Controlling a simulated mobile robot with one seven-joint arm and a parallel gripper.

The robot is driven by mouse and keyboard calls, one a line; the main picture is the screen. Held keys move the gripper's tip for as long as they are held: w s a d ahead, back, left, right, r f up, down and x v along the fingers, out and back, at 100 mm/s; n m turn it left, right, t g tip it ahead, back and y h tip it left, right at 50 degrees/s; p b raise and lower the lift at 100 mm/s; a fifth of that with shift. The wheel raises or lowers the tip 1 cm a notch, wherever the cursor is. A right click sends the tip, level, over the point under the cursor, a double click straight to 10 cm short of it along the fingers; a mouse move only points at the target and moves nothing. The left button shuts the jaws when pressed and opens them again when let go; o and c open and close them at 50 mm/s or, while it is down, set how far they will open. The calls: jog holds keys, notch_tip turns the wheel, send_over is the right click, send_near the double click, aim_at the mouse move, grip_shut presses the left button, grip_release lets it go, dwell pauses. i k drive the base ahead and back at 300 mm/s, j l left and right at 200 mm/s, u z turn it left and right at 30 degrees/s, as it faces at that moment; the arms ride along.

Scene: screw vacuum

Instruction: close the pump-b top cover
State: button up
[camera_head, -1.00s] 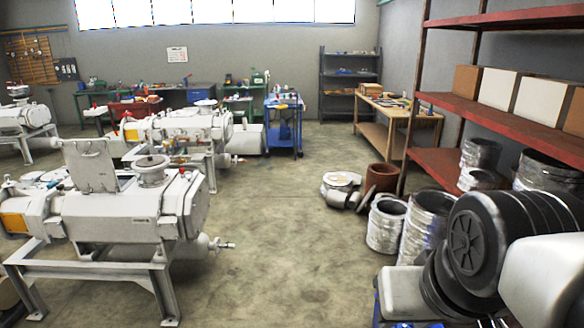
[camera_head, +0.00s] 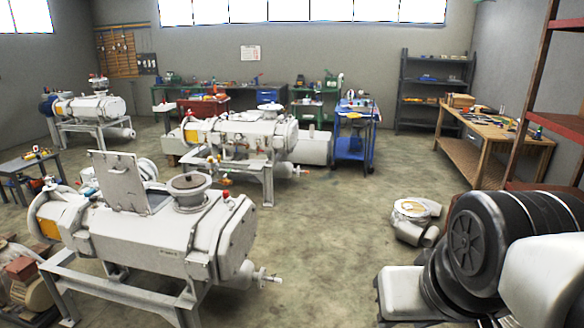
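The nearest pump (camera_head: 150,238) is a pale grey machine on a metal stand at the lower left. Its flat top cover (camera_head: 119,181) stands open, raised nearly upright beside a round flanged port (camera_head: 188,190). The small label on the pump's side is too small to read, so I cannot tell which pump it names. A similar pump (camera_head: 238,138) stands behind it, and another (camera_head: 88,108) is at the far left. Part of my arm (camera_head: 480,250) fills the lower right, apart from the pumps. My gripper is outside the frame.
Open concrete floor (camera_head: 340,220) lies between the nearest pump and my arm. A pale round part (camera_head: 412,217) lies on the floor to the right. A blue cart (camera_head: 355,140), a wooden bench (camera_head: 480,160) and red shelving (camera_head: 552,125) stand further back. A motor (camera_head: 30,285) sits at lower left.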

aim_at(120, 181)
jog(key=i+z, duration=0.15)
jog(key=i, duration=0.3)
jog(key=i+j+z, duration=0.1)
jog(key=i, duration=0.35)
jog(key=i+j+z, duration=0.15)
jog(key=i, duration=0.3)
jog(key=j+z, duration=0.15)
jog(key=z, duration=9.8)
jog(key=i+j+z, duration=0.15)
jog(key=i+j, duration=0.2)
jog(key=i, duration=0.15)
jog(key=i+j+z, duration=0.2)
jog(key=i+j, duration=0.15)
jog(key=i, duration=0.1)
